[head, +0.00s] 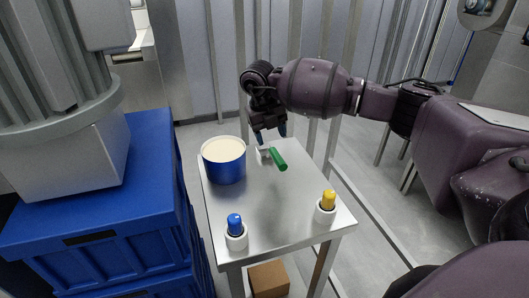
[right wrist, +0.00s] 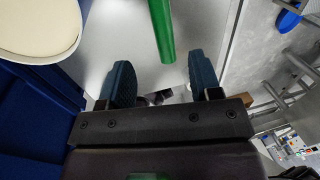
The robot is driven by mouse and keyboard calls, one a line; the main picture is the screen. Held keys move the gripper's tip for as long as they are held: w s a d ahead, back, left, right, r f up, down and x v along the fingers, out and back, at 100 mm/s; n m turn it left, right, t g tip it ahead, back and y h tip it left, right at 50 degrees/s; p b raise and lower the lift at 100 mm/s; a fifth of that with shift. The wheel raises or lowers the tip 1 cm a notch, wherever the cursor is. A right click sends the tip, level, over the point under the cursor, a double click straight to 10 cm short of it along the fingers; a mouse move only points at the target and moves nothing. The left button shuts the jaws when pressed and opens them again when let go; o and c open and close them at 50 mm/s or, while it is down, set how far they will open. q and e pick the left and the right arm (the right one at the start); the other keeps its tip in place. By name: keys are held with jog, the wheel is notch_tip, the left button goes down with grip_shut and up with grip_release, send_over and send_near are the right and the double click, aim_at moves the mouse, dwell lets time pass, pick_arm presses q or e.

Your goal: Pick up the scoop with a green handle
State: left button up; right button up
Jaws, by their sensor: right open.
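The scoop with a green handle (head: 279,160) lies on the metal table, its pale scoop head towards the back left of the handle. My right gripper (head: 270,134) is above the table, just behind the scoop, with its fingers pointing down. In the right wrist view the two blue fingertips (right wrist: 162,84) are spread apart with nothing between them. The green handle (right wrist: 161,28) shows ahead of the gap between them. Whether a finger touches the scoop cannot be told. My left gripper is not in view.
The small metal table (head: 262,222) also bears a blue tub (head: 225,173) with pale contents, a blue-topped holder (head: 236,240) and a yellow-topped holder (head: 325,212) near its front. Blue crates (head: 150,200) stand at left. The table's middle is clear.

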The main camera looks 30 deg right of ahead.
aim_at(276, 154)
jog(key=f, duration=0.3)
jog(key=d+f, duration=0.1)
jog(key=f, duration=0.2)
jog(key=d+f, duration=0.1)
jog(key=f, duration=0.2)
jog(key=shift+s, duration=0.2)
grip_shut()
